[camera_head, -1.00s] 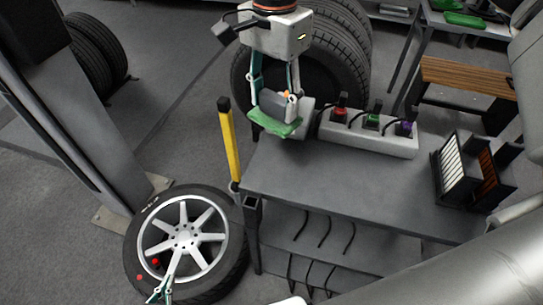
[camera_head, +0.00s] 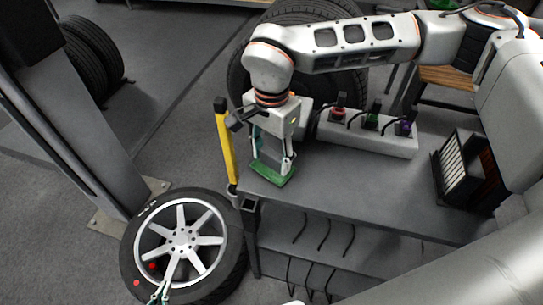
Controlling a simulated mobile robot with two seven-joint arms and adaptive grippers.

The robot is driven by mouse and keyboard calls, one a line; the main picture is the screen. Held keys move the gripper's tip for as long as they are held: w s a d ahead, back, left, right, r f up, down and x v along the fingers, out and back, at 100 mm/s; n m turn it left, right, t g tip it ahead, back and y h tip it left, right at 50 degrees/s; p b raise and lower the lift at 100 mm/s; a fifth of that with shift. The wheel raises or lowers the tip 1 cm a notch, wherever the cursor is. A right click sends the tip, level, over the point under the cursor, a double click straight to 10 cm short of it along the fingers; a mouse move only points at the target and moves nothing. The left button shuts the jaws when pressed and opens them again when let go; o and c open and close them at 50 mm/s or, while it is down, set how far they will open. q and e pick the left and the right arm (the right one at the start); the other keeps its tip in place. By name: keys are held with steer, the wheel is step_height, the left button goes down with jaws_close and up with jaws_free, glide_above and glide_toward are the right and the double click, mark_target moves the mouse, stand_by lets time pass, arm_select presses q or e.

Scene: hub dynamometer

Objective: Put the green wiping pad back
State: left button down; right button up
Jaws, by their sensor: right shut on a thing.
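The green wiping pad (camera_head: 273,177) is a flat green piece beneath my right gripper (camera_head: 272,163), at the left end of the grey table (camera_head: 340,185). My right gripper points down, shut on the pad. I cannot tell whether the pad touches the tabletop. My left gripper (camera_head: 160,292) is at the bottom, over the lower part of the wheel (camera_head: 183,240) on the floor. Its teal fingers are small and partly cut off, so I cannot tell if they are open.
A white rack (camera_head: 365,138) with red, green and purple-topped items stands along the table's back. The table's middle is clear.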

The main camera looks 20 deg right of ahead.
mark_target(272, 154)
steer(key=shift+f, duration=0.3)
steer(key=shift+f, duration=0.1)
steer(key=o, duration=1)
step_height(272, 154, up, 11)
steer(key=shift+p, duration=0.35)
steer(key=shift+r, duration=0.7)
